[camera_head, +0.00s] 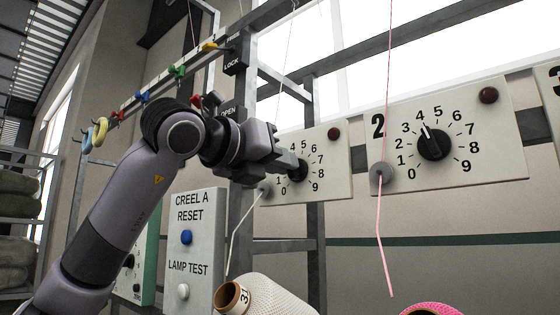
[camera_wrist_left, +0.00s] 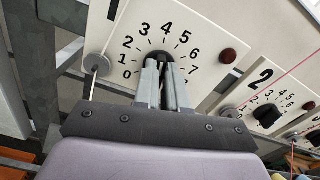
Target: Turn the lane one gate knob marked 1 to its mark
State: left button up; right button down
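The lane one gate knob (camera_head: 301,169) is a dark knob on a cream dial plate (camera_head: 335,184) with printed numbers. It also shows in the wrist view (camera_wrist_left: 160,56), partly covered by my fingertips, so I cannot read its pointer. My left gripper (camera_head: 287,162) is at the knob, and in the wrist view its two grey fingers (camera_wrist_left: 160,68) stand close together with their tips at the knob. I cannot tell whether they press on it. The plate's lane number and any target mark are not visible. My right gripper is out of view.
The lane two knob (camera_head: 434,143) sits to the right, its pointer near 4. Yarn hangs past its grey eyelet (camera_head: 382,173). A creel panel (camera_head: 190,250) with blue and white buttons stands below left. Yarn cones (camera_head: 275,298) stand below. A metal upright (camera_head: 240,225) is close by.

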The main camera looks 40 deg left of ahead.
pick_arm(q)
grip_shut()
jog(key=n+b, duration=0.3)
jog(key=n, duration=0.2)
jog(key=shift+a+f+n, duration=0.1)
jog(key=shift+a+n, duration=0.05)
jog(key=shift+n, duration=0.25)
dwell(0.5)
jog(key=o, duration=0.7)
grip_release()
jog(key=shift+s, duration=0.1)
